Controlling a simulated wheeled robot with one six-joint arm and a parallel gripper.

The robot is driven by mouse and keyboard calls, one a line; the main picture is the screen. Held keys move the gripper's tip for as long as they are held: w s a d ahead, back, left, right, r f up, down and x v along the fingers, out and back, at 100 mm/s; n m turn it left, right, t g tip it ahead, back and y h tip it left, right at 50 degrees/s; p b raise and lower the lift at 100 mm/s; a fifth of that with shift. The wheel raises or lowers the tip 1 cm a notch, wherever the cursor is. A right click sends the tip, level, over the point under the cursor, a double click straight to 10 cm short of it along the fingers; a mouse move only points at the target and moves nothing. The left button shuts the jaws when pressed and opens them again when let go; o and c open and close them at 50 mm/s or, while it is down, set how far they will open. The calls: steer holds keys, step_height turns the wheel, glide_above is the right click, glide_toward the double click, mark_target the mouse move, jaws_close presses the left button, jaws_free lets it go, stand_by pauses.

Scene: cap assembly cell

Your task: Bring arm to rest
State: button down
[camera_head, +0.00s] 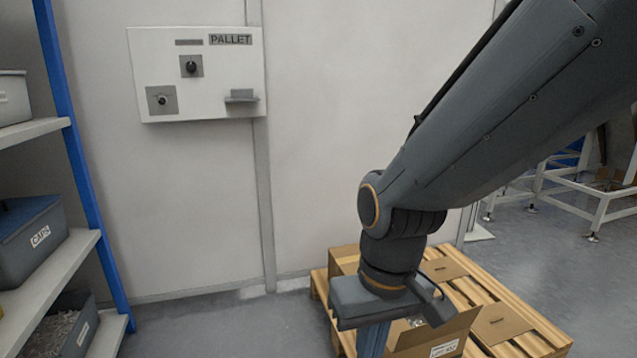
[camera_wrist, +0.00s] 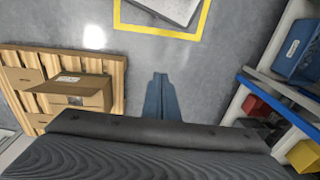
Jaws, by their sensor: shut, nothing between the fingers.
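My arm comes in from the upper right of the head view and bends down over the wooden pallet. My gripper (camera_head: 373,342) points down from the wrist, and its lower end is cut off by the picture's bottom edge. In the wrist view my gripper (camera_wrist: 161,80) shows as two blue-grey fingers close together, with nothing between them and bare grey floor behind them.
The wooden pallet (camera_head: 545,335) carries several cardboard boxes, one of them open (camera_head: 450,335) beside my wrist. A shelf (camera_head: 50,265) with bins stands at the left. A panel marked PALLET (camera_head: 150,60) hangs on the wall. Yellow floor marking (camera_wrist: 160,32) borders a grey object.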

steer(key=s+d+r+m+p, duration=0.2)
steer(key=d+r+m+p, duration=0.1)
steer(key=d+r+p, duration=0.9)
step_height(320, 180, up, 3)
steer(key=p, duration=0.6)
steer(key=shift+s+h, duration=0.2)
steer(key=shift+h, duration=0.2)
steer(key=shift+d+f+m, duration=0.1)
steer(key=shift+m, duration=0.2)
